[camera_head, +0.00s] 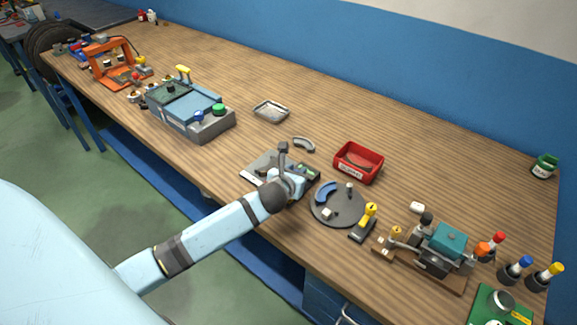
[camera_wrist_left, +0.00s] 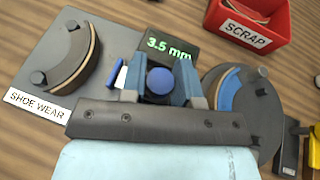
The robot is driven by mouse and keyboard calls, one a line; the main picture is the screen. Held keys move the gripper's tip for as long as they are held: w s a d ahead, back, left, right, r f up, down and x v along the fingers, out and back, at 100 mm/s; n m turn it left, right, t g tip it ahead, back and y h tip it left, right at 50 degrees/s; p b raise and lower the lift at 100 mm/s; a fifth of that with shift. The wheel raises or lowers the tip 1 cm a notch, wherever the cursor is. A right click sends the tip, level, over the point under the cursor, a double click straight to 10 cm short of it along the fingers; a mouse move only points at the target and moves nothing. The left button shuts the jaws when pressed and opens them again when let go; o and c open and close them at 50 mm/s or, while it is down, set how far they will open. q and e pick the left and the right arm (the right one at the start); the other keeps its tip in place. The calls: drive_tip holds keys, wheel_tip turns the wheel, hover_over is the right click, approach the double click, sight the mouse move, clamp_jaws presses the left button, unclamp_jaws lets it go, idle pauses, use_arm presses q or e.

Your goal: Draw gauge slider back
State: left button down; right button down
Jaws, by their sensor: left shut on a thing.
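The gauge is a grey plate (camera_wrist_left: 110,45) labelled SHOE WEAR, with a dark display (camera_wrist_left: 172,45) reading 3.5 mm in green. A curved brake shoe (camera_wrist_left: 68,55) lies on its left part between dark pegs. In the head view the plate (camera_head: 258,164) is partly covered by my arm. My left gripper (camera_head: 287,178) is over its near right part. In the left wrist view, the left gripper (camera_wrist_left: 162,92) is shut on the round blue knob (camera_wrist_left: 160,79) of the slider, just below the display. A small blue and white piece (camera_wrist_left: 118,76) shows beside the left finger. My right gripper is out of view.
A red SCRAP bin (camera_head: 358,163) stands behind on the right. A round dark turntable (camera_head: 338,206) with a blue shoe is close to the right of the gripper. A loose curved shoe (camera_head: 304,144) and a metal tray (camera_head: 271,111) lie behind. Bench wood between them is clear.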

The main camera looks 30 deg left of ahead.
use_arm(q)
drive_tip(key=shift+d+r, duration=0.1)
drive_tip(key=shift+d, duration=0.55)
drive_tip(key=shift+s+d, duration=0.1)
drive_tip(key=c, duration=1.2)
unclamp_jaws()
drive_tip(key=shift+f, duration=0.2)
drive_tip(key=o, duration=0.3)
drive_tip(key=shift+d+r, duration=0.1)
drive_tip(key=shift+o, duration=0.2)
drive_tip(key=shift+s+r, duration=0.2)
drive_tip(key=shift+s, duration=0.2)
drive_tip(key=v, duration=1.3)
